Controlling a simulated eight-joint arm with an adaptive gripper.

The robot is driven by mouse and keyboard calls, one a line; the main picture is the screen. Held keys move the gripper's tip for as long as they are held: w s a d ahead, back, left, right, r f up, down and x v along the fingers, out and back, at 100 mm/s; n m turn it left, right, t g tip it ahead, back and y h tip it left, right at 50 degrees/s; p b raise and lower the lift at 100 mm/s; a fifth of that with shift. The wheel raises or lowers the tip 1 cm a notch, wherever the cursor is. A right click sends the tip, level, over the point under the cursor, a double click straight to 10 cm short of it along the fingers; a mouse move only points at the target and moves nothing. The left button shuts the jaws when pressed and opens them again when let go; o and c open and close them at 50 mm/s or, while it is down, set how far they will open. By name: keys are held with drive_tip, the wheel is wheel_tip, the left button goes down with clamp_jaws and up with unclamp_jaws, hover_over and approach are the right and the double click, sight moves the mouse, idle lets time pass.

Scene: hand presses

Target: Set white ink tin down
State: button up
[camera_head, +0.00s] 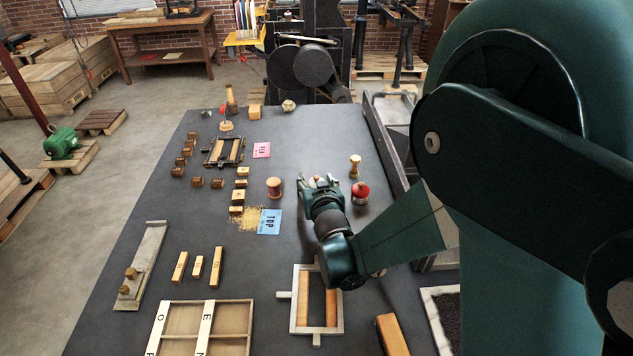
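My gripper (319,181) is over the right-middle part of the dark table (190,275), pointing away from the camera.
A blue TOP card (269,222) lies beside yellow crumbs (243,219). A white frame (300,318) lies nearer. Bare table shows behind my gripper.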

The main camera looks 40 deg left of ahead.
drive_tip(key=shift+r, duration=0.15)
drive_tip(key=shift+s+d+r, duration=0.1)
drive_tip(key=p+v, duration=0.1)
drive_tip(key=v, duration=1)
drive_tip(key=shift+s+d+r+p, duration=0.1)
drive_tip(key=shift+s+d+p, duration=0.15)
drive_tip(key=shift+p, duration=0.1)
drive_tip(key=shift+w, duration=0.1)
idle(0.4)
